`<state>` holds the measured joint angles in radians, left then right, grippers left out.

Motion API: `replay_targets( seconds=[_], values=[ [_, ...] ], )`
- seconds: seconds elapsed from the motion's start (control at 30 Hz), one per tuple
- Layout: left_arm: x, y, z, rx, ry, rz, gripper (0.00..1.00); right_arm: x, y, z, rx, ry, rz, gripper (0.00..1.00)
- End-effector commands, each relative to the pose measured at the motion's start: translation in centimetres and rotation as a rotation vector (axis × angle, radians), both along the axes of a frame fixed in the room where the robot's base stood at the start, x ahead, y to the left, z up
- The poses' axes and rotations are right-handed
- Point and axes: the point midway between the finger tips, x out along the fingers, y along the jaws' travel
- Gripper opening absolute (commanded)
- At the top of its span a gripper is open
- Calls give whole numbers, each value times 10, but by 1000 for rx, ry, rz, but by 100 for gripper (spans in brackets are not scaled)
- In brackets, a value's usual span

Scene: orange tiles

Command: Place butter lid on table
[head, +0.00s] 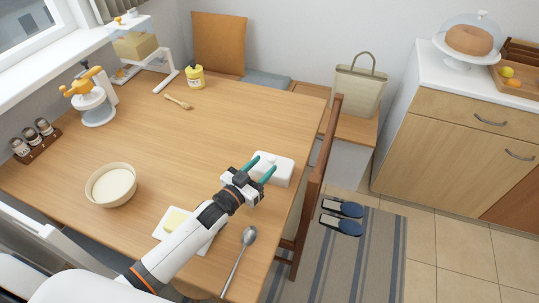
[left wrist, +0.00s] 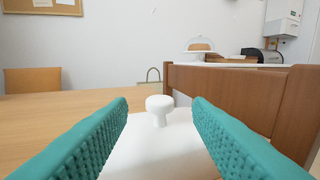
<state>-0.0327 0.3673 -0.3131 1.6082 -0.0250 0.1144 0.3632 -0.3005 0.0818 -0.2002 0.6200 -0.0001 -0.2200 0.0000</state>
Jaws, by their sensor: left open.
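The white butter lid (head: 283,172) rests on the wooden table (head: 190,130) near its right edge. In the left wrist view the lid (left wrist: 160,148) shows a round knob (left wrist: 160,108) on top. My left gripper (head: 262,168) has teal fingers and is open at the lid. In the left wrist view the knob lies between and beyond the open fingers (left wrist: 160,135), with gaps on both sides. A yellow butter block (head: 176,221) sits on a white dish (head: 163,233), partly hidden by my left arm. My right gripper is not in view.
A bowl (head: 112,186) stands on the left of the table and a spoon (head: 240,260) lies near the front right. A chair (head: 316,185) stands close against the right edge. The middle of the table is clear.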

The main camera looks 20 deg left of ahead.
Motion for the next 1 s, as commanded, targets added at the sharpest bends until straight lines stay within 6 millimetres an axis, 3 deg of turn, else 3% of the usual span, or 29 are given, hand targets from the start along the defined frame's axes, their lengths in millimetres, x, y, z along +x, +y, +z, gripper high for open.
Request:
replay_targets(
  seconds=[0.03, 0.2, 0.4, 1.0],
  values=[
    [-13, 4, 4, 1, 6, 1, 46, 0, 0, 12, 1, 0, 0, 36],
    [-45, 16, 3, 2, 5, 0, 46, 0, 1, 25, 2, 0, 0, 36],
    [-66, 24, 1, -1, 1, 0, 46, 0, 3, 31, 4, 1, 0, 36],
    [-70, 26, 0, 1, 0, 0, 46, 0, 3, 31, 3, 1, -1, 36]
  ],
)
